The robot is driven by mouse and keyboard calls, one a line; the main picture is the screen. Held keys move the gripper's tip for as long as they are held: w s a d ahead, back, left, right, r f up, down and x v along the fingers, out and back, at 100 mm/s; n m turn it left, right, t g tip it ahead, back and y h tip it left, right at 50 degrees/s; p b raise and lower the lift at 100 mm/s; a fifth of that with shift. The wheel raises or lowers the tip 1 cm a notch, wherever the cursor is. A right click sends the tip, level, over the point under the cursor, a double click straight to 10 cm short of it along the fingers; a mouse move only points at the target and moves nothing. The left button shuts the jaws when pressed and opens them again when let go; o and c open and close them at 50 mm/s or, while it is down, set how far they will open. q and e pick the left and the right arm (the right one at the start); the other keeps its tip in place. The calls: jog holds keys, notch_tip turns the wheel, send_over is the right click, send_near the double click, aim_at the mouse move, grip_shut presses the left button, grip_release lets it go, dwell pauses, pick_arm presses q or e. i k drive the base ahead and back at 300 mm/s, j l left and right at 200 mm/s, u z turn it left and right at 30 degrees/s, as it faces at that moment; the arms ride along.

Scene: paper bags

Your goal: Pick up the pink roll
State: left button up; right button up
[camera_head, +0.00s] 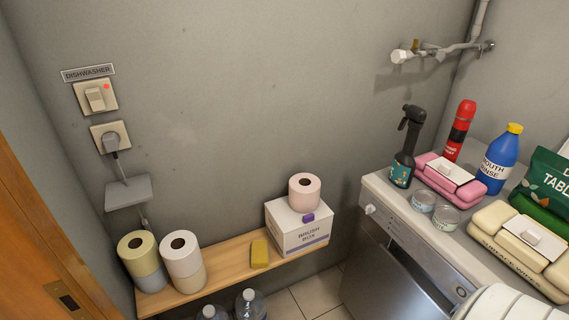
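The pink roll (304,193) stands upright on top of a white box labelled "BRUSH BOX" (297,231). The box sits at the right end of a wooden shelf (222,268) against the grey wall. A small purple item (308,218) is at the top front edge of the box, just in front of the roll. Neither of my grippers shows in the head view.
White rolls (184,262) and yellowish and grey rolls (143,262) are stacked on the shelf's left. A yellow sponge (260,253) lies left of the box. Bottles (248,304) stand below. A dishwasher (395,270) at right carries a spray bottle (406,150) and several packs.

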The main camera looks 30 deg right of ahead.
aim_at(304, 193)
jog(key=z, duration=1.25)
